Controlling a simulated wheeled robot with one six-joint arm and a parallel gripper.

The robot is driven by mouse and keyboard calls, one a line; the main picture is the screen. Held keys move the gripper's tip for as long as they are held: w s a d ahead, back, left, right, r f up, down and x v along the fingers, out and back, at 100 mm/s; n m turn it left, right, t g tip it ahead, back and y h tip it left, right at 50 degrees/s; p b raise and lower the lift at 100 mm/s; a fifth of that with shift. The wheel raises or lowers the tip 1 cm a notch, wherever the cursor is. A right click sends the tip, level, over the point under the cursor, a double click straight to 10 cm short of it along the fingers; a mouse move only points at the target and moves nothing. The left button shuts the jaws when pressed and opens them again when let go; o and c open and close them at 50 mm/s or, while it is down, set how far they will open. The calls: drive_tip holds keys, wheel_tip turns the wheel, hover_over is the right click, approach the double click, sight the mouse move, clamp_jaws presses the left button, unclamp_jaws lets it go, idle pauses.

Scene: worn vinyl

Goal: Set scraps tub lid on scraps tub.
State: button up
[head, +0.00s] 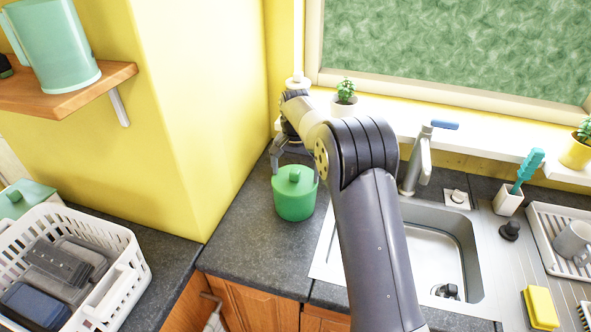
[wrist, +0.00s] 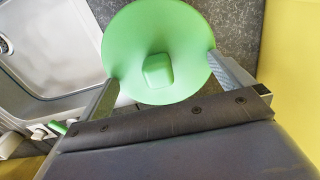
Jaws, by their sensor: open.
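The green scraps tub (head: 294,208) stands upright on the dark counter, left of the sink. The round green scraps tub lid (head: 290,183) lies on top of the tub, looking level, with its block knob upward. In the wrist view the lid (wrist: 155,28) fills the upper middle and hides the tub beneath it. My gripper (head: 295,168) is open just above the lid. In the wrist view my gripper's fingers (wrist: 162,72) stand apart on either side of the knob, over the lid's edges, with a clear gap to the knob.
The sink (head: 440,245) and its tap (head: 417,165) are to the right. A yellow wall (head: 185,100) rises close on the left. A small potted plant (head: 345,97) stands on the sill behind. A white basket (head: 128,280) holds dark items at the lower left.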

drive_tip(key=shift+r+p, duration=1.4)
drive_tip(key=shift+r, duration=2.1)
wheel_tip(320, 180, up, 11)
drive_tip(key=shift+f, duration=0.2)
wheel_tip(320, 180, down, 12)
drive_tip(key=shift+f, duration=0.2)
